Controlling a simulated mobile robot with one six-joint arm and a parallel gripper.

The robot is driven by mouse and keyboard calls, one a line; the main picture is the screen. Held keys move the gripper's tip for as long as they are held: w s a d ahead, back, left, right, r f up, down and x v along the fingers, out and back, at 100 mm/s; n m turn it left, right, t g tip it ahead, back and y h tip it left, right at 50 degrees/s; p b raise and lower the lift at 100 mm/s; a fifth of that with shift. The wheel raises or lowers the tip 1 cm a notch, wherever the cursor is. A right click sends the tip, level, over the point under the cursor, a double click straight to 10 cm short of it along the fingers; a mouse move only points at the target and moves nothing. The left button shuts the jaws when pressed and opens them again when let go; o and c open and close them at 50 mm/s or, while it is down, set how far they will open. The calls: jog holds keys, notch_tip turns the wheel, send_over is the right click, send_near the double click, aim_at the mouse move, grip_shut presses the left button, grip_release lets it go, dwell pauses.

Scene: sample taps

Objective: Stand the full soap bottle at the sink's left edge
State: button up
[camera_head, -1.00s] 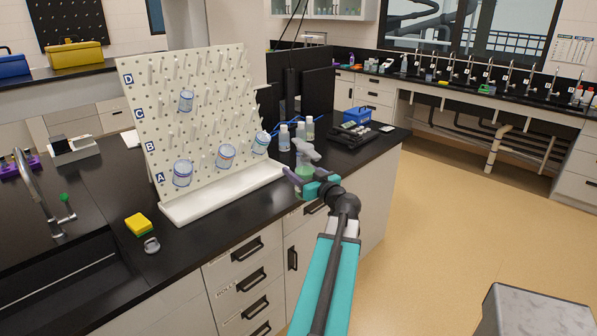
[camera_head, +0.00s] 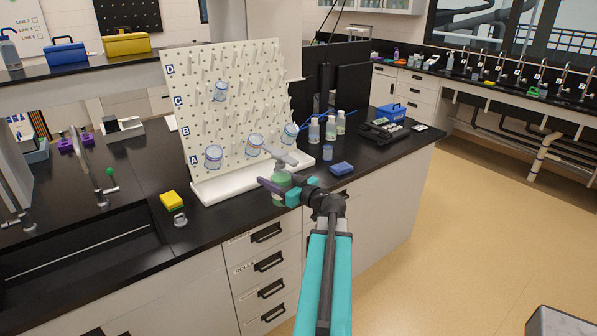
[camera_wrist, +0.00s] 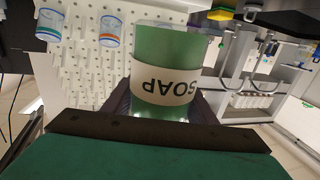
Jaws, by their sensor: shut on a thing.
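My gripper (camera_head: 277,190) is shut around a soap bottle (camera_head: 281,179) with green liquid and a pale pump top. In the head view it holds the bottle in front of the pegboard's white tray, close to the counter's front edge; I cannot tell whether the base clears the counter. In the wrist view the bottle (camera_wrist: 167,60) fills the middle, its white SOAP label upside down in the picture and green showing on both sides of it. The sink (camera_head: 80,245) is a dark basin at the left, with a tall tap (camera_head: 88,165) behind it.
A yellow sponge (camera_head: 170,201) and a small grey item (camera_head: 180,219) sit between sink and pegboard (camera_head: 235,100). Several beakers hang on its pegs. A blue block (camera_head: 342,168), a small blue container (camera_head: 328,152) and several bottles (camera_head: 331,128) stand to the right.

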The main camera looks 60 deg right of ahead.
jog(key=w+a+f+n+g+y, duration=0.15)
jog(key=w+a+y, duration=0.3)
jog(key=a, duration=0.65)
jog(key=w+a+f+n+y, duration=0.25)
jog(key=w+a, duration=0.25)
jog(key=a, duration=0.5)
jog(key=w+a+f+n+g+y, duration=0.1)
jog(key=w+a+f+n+y, duration=0.25)
jog(key=a, duration=0.75)
jog(key=a+f+n+g+y+b, duration=0.2)
jog(key=a+f+b, duration=0.3)
jog(key=a, duration=0.6)
jog(key=w+a+f+n+g+y+b, duration=0.1)
jog(key=a+f+n+g+y+b, duration=0.1)
jog(key=a, duration=0.9)
notch_tip(320, 180, down, 4)
jog(key=n+y+b, duration=0.1)
jog(key=y+b, duration=0.1)
jog(key=b, duration=0.1)
jog(key=shift+w+a+r+g+y, duration=0.1)
jog(key=shift+g+y, duration=0.15)
